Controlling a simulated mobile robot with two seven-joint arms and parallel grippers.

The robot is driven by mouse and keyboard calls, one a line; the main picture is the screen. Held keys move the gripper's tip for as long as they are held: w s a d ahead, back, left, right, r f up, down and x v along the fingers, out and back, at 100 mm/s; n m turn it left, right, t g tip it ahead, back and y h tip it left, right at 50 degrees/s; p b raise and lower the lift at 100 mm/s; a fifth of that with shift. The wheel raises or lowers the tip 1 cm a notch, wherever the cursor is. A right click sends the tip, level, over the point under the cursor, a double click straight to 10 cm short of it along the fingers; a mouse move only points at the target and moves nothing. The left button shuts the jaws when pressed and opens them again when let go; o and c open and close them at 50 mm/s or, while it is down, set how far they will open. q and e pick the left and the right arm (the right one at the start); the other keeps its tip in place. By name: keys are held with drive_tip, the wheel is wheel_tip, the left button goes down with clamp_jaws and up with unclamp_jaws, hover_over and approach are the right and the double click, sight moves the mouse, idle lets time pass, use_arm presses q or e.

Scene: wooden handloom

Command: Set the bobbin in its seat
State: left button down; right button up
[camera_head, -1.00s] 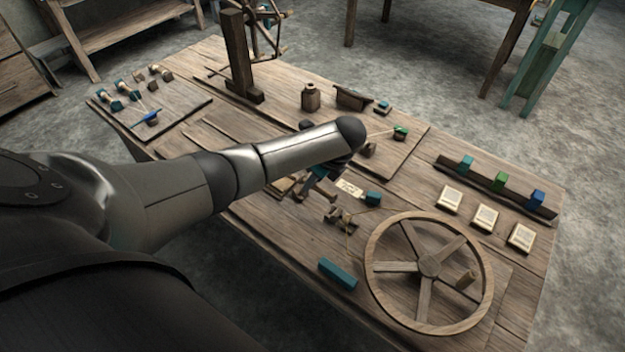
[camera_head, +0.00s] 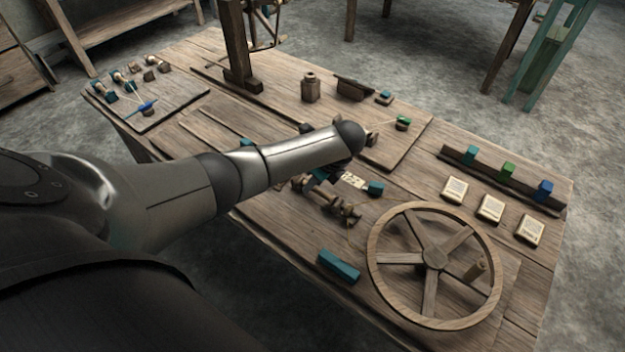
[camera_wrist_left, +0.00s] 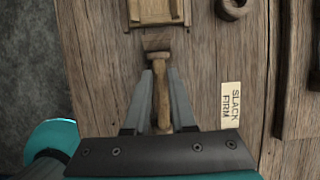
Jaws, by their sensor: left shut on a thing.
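My left gripper (camera_wrist_left: 160,100) is shut on a slim wooden bobbin (camera_wrist_left: 161,85), which lies lengthwise between its fingers with a wider far end. In the head view my left gripper (camera_head: 322,182) is low over the middle of the table, partly hidden by my forearm. Just ahead of the bobbin in the left wrist view is a small wooden block with a framed wooden piece (camera_wrist_left: 152,12), perhaps the seat; whether the bobbin touches it I cannot tell. In the head view small turned wooden parts (camera_head: 347,212) show beside the gripper. My right gripper is not in view.
A SLACK/FIRM card (camera_wrist_left: 231,105) lies right of the gripper. A spoked wheel (camera_head: 434,252), a teal block (camera_head: 339,266) and a small teal piece (camera_head: 375,188) are near. A rack with coloured blocks (camera_head: 507,171) and pale cards (camera_head: 491,208) stand at right.

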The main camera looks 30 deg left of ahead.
use_arm(q)
drive_tip(key=c, duration=0.7)
unclamp_jaws()
drive_tip(key=shift+r, duration=0.1)
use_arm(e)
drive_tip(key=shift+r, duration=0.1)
use_arm(q)
drive_tip(key=shift+p+v, duration=0.8)
drive_tip(key=shift+v, duration=0.35)
drive_tip(key=p+v, duration=0.1)
drive_tip(key=v, duration=0.1)
drive_tip(key=shift+d+r, duration=0.15)
drive_tip(key=shift+r, duration=0.2)
drive_tip(key=p+v, duration=0.5)
drive_tip(key=v, duration=0.5)
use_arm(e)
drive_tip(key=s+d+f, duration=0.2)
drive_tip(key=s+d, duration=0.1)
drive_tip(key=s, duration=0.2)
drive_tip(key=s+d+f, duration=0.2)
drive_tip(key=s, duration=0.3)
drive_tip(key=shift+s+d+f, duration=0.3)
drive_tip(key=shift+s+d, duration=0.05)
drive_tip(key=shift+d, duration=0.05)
